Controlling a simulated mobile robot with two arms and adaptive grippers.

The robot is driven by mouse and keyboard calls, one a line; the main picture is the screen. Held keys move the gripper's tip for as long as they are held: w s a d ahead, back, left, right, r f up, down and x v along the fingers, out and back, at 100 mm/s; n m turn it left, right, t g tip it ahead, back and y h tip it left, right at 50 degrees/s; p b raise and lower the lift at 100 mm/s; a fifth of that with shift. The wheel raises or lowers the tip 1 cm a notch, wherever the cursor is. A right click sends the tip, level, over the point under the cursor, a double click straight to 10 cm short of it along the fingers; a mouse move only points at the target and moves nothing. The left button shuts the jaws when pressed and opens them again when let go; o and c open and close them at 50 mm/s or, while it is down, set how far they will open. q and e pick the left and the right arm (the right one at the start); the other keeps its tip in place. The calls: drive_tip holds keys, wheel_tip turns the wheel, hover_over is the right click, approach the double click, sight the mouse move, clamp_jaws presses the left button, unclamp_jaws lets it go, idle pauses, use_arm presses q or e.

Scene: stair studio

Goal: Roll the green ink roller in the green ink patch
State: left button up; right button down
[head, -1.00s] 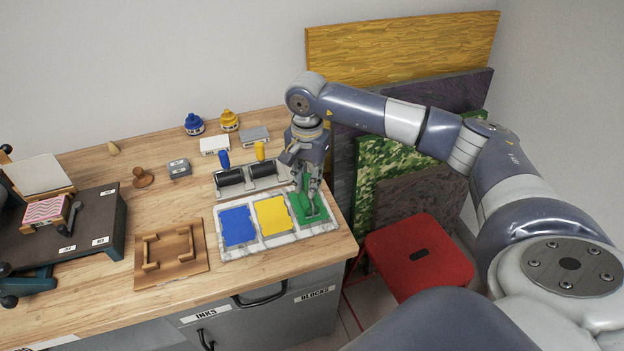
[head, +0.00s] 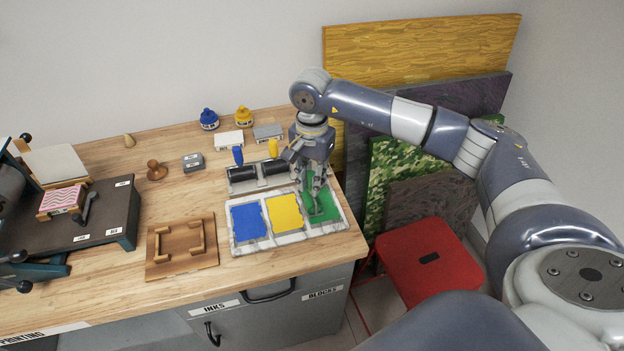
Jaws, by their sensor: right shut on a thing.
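The ink tray (head: 238,248) lies at the right front of the bench, with a blue patch, a yellow patch and a green ink patch (head: 328,208) from left to right. My right gripper (head: 316,196) points down over the green patch, shut on the green ink roller. The fingers mostly hide the roller, and I cannot make out how its drum touches the ink. The roller rack (head: 243,186) behind the tray holds a blue-handled roller (head: 238,156) and a yellow-handled roller (head: 273,149). My left gripper is not in view.
A wooden jig (head: 181,262) lies left of the tray. A press (head: 70,225) fills the bench's left side. Blue (head: 209,120) and yellow (head: 243,116) ink bottles stand at the back. A red stool (head: 428,262) and leaning boards (head: 425,50) are to the right.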

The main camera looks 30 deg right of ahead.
drive_tip(key=shift+r+p, duration=1.35)
drive_tip(key=shift+r, duration=1.75)
